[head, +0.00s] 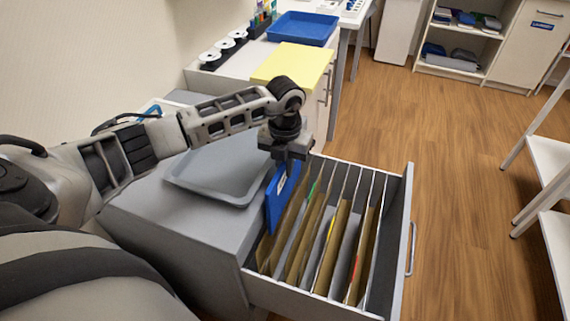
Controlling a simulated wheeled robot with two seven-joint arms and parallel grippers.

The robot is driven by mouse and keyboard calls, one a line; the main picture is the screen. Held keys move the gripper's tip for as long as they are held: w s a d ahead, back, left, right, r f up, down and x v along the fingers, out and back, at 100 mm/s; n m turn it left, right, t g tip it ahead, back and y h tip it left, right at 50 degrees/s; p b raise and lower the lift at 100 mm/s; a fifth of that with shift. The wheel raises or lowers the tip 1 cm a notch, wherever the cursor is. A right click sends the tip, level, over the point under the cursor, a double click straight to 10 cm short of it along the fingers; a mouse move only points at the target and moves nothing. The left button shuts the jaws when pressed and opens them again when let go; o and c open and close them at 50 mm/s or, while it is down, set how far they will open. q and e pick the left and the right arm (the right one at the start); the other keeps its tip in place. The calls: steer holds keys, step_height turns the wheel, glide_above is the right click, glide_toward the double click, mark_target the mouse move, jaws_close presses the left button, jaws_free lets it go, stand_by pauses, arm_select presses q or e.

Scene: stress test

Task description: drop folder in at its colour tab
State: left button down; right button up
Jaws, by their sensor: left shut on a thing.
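My left gripper (287,151) is shut on a blue folder (278,198), which has a small white label near its top. The gripper points down, and the folder hangs upright at the left side of an open drawer (402,225). The drawer holds several upright tan folders (339,240) and pale dividers. Coloured tabs show among them: a green tab (313,188), a yellow tab (331,229) and a red tab (354,267). No blue tab is plain to see. Whether the folder's lower edge is inside the drawer, I cannot tell. My right gripper is out of view.
A grey tray (214,192) lies on the cabinet top left of the drawer. Behind are a yellow board (293,63), a blue tray (303,27) and white spools (222,44). A white shelf unit (556,195) stands at right. The wooden floor (450,130) between is clear.

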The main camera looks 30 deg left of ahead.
arm_select(q)
steer(key=shift+f+b, duration=1)
steer(key=shift+f, duration=0.45)
steer(key=c, duration=1.4)
jaws_free()
steer(key=shift+c, duration=0.2)
steer(key=shift+a, duration=0.3)
step_height(320, 180, up, 16)
steer(key=d, duration=0.1)
steer(key=shift+d, duration=0.1)
